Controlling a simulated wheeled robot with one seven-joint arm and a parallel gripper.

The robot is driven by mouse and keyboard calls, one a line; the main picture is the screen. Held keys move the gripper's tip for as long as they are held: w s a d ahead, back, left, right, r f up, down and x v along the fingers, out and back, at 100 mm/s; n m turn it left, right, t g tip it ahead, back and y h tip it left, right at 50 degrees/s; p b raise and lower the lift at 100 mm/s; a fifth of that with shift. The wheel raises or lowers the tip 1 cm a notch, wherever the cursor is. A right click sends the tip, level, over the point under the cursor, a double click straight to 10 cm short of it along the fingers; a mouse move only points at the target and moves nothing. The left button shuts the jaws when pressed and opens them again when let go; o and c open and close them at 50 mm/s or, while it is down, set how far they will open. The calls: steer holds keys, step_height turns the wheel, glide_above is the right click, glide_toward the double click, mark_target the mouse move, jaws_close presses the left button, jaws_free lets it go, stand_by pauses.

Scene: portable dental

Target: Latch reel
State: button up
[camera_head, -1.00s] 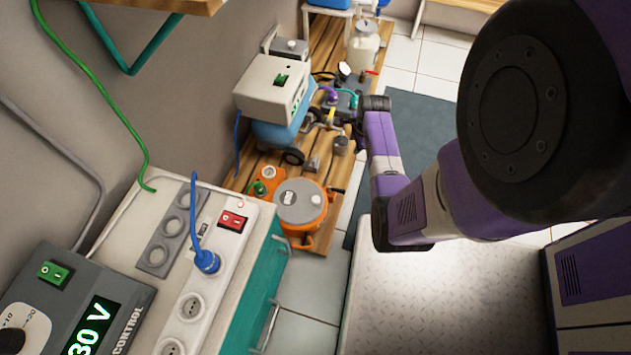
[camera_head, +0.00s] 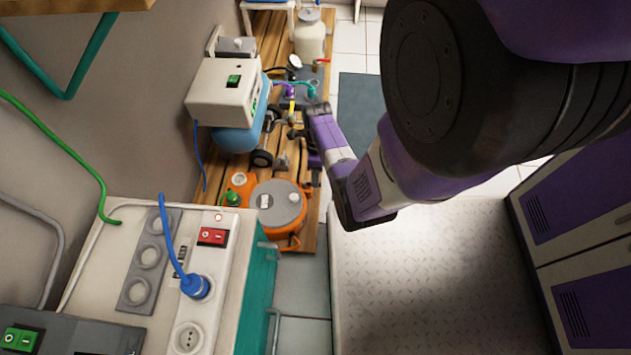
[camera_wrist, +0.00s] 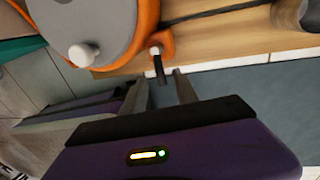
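The reel (camera_head: 278,207) is an orange drum with a grey round top, on the wooden floor platform left of my arm in the head view. In the wrist view the reel (camera_wrist: 98,22) fills the upper left, with a pale knob on its grey face. A small dark lever (camera_wrist: 157,64) with an orange mount sticks out from its rim. My gripper (camera_wrist: 162,84) is open; its two grey fingers are apart, with the lever's tip at or just beyond the gap. I cannot tell whether they touch.
The wooden platform (camera_head: 176,183) also carries a blue compressor (camera_head: 236,138) and an orange unit (camera_head: 238,186) close to the reel. A teal-sided cabinet (camera_head: 262,285) with a power strip stands in front. A metal tread-plate surface (camera_head: 425,275) lies to the right.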

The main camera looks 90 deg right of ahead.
steer(key=shift+a+f+b, duration=0.2)
steer(key=shift+f+b, duration=0.1)
steer(key=shift+f, duration=0.75)
jaws_close()
steer(key=shift+d+n, duration=0.1)
steer(key=shift+n, duration=0.2)
steer(key=shift+w+d+n+g+h+p, duration=0.4)
steer(key=shift+w+d+n+p, duration=0.2)
steer(key=shift+n, duration=2.3)
steer(key=shift+w+d+n+g+h+p, duration=0.25)
steer(key=shift+w+d+n+g+p, duration=0.35)
steer(key=shift+n, duration=2.3)
steer(key=shift+w+d+n+g+h+p, duration=0.2)
steer(key=shift+w+d+n+h+p, duration=0.35)
steer(key=shift+n, duration=2.35)
steer(key=shift+w, duration=0.25)
